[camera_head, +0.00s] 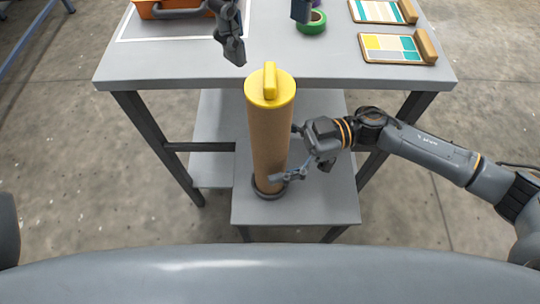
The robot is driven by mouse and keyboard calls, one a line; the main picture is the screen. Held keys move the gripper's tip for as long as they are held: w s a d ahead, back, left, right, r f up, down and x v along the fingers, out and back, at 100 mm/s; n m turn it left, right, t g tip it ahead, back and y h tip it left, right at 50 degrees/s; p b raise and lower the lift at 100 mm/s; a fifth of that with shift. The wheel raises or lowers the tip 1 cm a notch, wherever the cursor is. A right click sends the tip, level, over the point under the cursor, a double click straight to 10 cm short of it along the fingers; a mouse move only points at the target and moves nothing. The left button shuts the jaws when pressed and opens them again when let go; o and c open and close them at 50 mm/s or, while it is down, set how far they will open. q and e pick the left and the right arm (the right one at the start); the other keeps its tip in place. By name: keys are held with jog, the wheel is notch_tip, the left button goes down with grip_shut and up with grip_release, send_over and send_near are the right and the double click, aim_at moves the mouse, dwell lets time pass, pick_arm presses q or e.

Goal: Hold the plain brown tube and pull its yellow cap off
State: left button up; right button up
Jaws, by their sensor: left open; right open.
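The plain brown tube (267,145) stands upright in a dark ring on a low grey stand in front of the table. Its yellow cap (284,91), with a raised grip bar, sits on the top end. My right gripper (289,153) is open at the tube's right side, with its fingers near the tube's middle and lower part; I cannot tell whether they touch it. My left gripper (233,52) hangs above the table, up and left of the cap, open and empty. Its fingertips are apart from the cap.
The grey table (170,65) is behind the tube. On it are an orange bin (146,9) at back left, green tape (313,24), and two sample boards (392,47) at right. A low shelf (213,150) lies under the table.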

aim_at(269, 75)
jog(key=c, duration=1.7)
pick_arm(q)
jog(key=shift+o, duration=0.8)
pick_arm(e)
jog(key=shift+c, duration=0.4)
pick_arm(q)
jog(key=s+r+m+t, duration=0.3)
jog(key=s+m+t, duration=0.3)
jog(key=m, duration=0.3)
jog(key=x, duration=1.2)
jog(key=shift+f, duration=0.15)
jog(key=c, duration=1.4)
